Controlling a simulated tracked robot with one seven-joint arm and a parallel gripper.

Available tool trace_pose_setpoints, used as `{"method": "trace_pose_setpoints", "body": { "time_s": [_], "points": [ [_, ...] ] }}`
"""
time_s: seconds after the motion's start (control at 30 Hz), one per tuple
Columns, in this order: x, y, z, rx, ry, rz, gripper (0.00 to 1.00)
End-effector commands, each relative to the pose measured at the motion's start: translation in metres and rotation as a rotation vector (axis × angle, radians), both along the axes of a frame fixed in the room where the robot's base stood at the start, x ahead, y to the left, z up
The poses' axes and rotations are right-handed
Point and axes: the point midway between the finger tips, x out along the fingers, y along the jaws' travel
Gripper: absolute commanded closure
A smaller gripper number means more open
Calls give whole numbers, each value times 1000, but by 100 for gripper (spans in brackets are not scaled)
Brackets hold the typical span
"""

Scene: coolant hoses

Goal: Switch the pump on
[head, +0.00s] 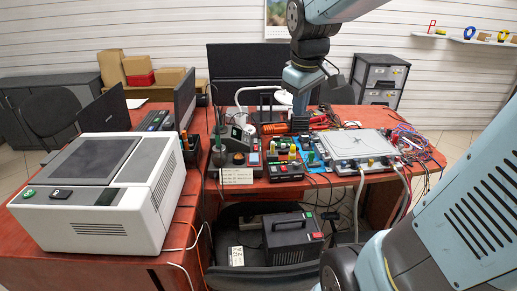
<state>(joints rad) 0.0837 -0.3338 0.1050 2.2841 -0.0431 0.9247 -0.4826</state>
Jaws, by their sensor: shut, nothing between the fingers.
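A black box with a top handle (288,240) sits low in the opening below the desk edge. It has a red switch (318,236) at its right and looks like the pump, but I cannot read a label. Two grey hoses (359,195) hang from the front of a flat silver plate unit (352,146) on the desk; their lower ends are hidden. My gripper (300,124) points down over the back middle of the desk, shut and empty, well above and behind the black box. Its fingertips are small and dark here.
Control boxes with coloured knobs (286,168) crowd the desk's middle. Tangled wires (412,142) lie at the right. A large white machine (105,190) fills the left desk. A dark chair-like edge (262,279) is in front of the black box.

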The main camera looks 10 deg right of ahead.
Motion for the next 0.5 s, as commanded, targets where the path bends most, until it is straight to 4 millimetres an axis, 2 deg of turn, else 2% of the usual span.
{"method": "trace_pose_setpoints", "body": {
  "time_s": [0.27,0.5],
  "points": [
    [56,0,-27,-52,109,210,100],
    [102,-1,-59,-69,197,397,100]
  ]
}}
